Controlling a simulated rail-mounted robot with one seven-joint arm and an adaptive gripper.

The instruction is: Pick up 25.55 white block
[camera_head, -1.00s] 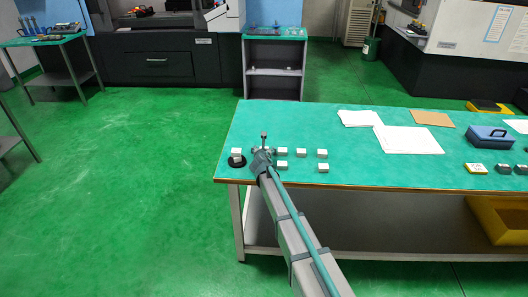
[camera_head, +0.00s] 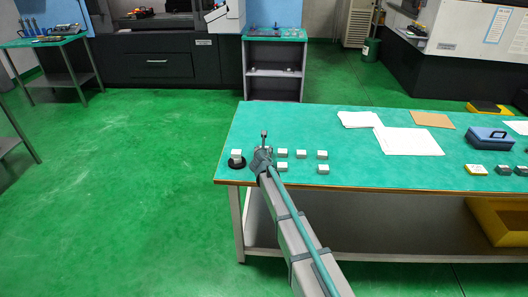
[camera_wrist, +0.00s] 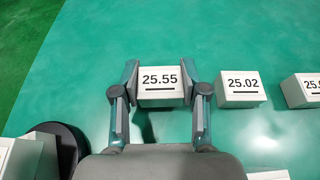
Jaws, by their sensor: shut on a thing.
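The white block labelled 25.55 (camera_wrist: 160,88) is between the two fingers of my gripper (camera_wrist: 160,78) in the wrist view. The fingers press against its left and right sides, so my gripper is shut on it. I cannot tell whether it is clear of the table. In the head view my gripper (camera_head: 262,158) is over the table's near left part, and its wrist hides most of the block. The 25.02 block (camera_wrist: 238,88) sits just right of the gripped one.
Several more white blocks stand to the right, such as this one (camera_head: 323,169). A black round base (camera_head: 237,164) carrying a white block is at the left, near my gripper. Papers (camera_head: 408,141) lie farther right on the green table (camera_head: 380,171). The table's left edge is close.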

